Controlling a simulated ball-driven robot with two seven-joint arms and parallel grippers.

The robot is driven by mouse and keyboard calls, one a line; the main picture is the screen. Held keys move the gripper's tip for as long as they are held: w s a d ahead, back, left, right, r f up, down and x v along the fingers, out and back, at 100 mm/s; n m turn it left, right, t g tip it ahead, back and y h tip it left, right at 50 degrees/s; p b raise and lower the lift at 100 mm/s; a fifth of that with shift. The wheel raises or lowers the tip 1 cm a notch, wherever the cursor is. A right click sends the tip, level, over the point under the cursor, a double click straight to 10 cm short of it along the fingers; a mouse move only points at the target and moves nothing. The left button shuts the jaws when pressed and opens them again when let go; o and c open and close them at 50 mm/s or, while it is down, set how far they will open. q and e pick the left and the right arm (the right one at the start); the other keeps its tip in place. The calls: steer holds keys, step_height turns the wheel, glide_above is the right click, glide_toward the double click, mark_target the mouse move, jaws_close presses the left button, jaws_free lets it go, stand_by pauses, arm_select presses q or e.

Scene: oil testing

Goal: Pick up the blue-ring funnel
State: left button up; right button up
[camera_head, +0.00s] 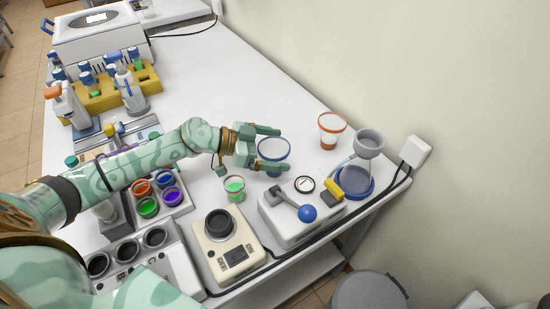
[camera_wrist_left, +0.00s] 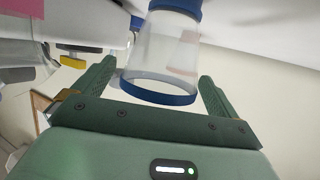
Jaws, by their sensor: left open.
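The blue-ring funnel (camera_head: 276,157) is a clear cup with a blue rim, standing on the white table. It also shows in the left wrist view (camera_wrist_left: 164,50), with its blue ring close to the palm. My left gripper (camera_head: 270,149) is open, and its fingers reach along either side of the funnel. In the left wrist view the gripper (camera_wrist_left: 157,72) has the funnel between its fingers, with a gap visible at the right finger; contact at the left finger is unclear. Part of the funnel is hidden behind the fingers in the head view. My right gripper is not in view.
An orange-ring funnel (camera_head: 331,138) stands to the right, near the wall. A white device with a blue-knobbed lever (camera_head: 292,222) and a grey cup on a stand (camera_head: 369,143) are nearby. A small green-filled cup (camera_head: 235,190) sits below the gripper. The table behind is clear.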

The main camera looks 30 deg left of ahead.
arm_select(q)
steer(key=c, duration=1.1)
steer(key=shift+r+p, duration=0.35)
steer(key=shift+r, duration=0.2)
step_height(320, 180, up, 3)
steer(key=shift+p, duration=0.95)
steer(key=s+r+p, duration=0.2)
steer(key=s+r, duration=0.1)
steer(key=s, duration=0.1)
steer(key=s+a+r+p, duration=0.1)
steer(key=s+r+p, duration=0.1)
steer(key=s, duration=0.3)
steer(key=s+r+p, duration=0.2)
steer(key=s+r, duration=0.2)
steer(key=s, duration=0.1)
steer(key=shift+a+p, duration=0.15)
steer(key=shift+p, duration=0.15)
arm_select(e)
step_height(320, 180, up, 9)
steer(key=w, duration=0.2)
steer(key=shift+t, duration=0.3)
